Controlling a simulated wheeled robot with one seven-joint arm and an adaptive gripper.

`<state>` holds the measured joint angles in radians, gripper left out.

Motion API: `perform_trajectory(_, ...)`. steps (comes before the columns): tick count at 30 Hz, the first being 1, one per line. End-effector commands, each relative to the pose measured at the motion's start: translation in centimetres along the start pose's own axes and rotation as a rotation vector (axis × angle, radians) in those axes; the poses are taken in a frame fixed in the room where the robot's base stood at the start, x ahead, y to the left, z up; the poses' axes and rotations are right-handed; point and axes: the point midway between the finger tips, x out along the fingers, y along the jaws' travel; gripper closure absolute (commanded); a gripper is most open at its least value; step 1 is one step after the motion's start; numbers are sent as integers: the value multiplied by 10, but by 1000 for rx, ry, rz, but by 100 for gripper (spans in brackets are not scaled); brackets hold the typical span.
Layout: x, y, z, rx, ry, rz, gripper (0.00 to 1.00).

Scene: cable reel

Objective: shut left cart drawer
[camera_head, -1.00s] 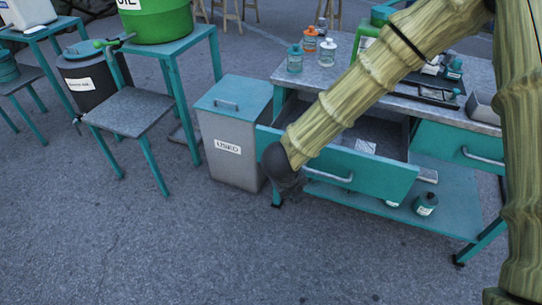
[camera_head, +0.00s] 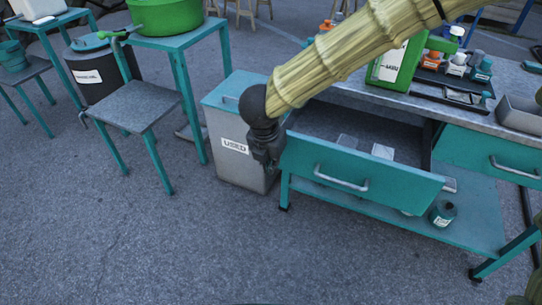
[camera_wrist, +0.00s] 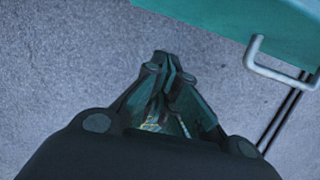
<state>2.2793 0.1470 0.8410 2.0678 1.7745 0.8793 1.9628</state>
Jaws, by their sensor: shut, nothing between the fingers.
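The left cart drawer (camera_head: 358,178) is pulled open, with a teal front and a grey metal handle (camera_head: 341,184). A few small items, one of them pale, lie inside it. My gripper (camera_head: 268,160) is shut and empty, just left of the drawer front's left end, in front of the grey bin. I cannot tell whether it touches the drawer. In the wrist view, my gripper (camera_wrist: 168,75) points past the drawer front (camera_wrist: 250,22), which shows at the top right with its handle (camera_wrist: 265,68).
The cart top (camera_head: 390,105) holds bottles, a green canister (camera_head: 395,62) and trays. A second drawer (camera_head: 490,155) on the right looks shut. A grey bin (camera_head: 238,150) marked USED stands left of the cart. The ground in front (camera_head: 200,250) is clear.

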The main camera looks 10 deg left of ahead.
Motion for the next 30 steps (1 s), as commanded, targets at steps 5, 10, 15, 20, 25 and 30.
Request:
perform_trajectory(5, 32, 0, -1, -1, 1, -2, 100)
perform_trajectory(10, 43, 0, 16, 2, -2, 1, 100)
perform_trajectory(15, 47, 0, 32, 1, -1, 0, 100)
perform_trajectory(20, 48, 0, 39, 0, -2, 0, 100)
perform_trajectory(25, 49, 0, 40, -1, -2, 0, 100)
perform_trajectory(30, 49, 0, 40, -1, -2, 0, 100)
